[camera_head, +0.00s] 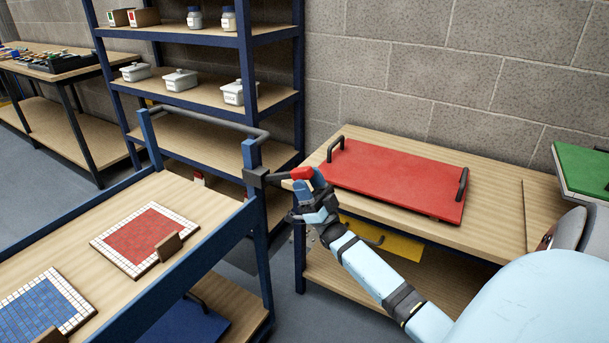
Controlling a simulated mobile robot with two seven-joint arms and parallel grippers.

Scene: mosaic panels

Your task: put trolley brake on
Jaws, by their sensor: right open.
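The trolley (213,233) has a blue frame and a wooden top and stands at the left. The fingers hide part of the grip's end. My left gripper is not in view.
A red mosaic panel (143,237) and a blue one (41,310) lie on the trolley. A wooden bench (497,190) with a red tray (395,178) stands behind my right arm. Shelves (190,92) with jars and tubs stand behind the trolley. Grey floor shows between trolley and bench.

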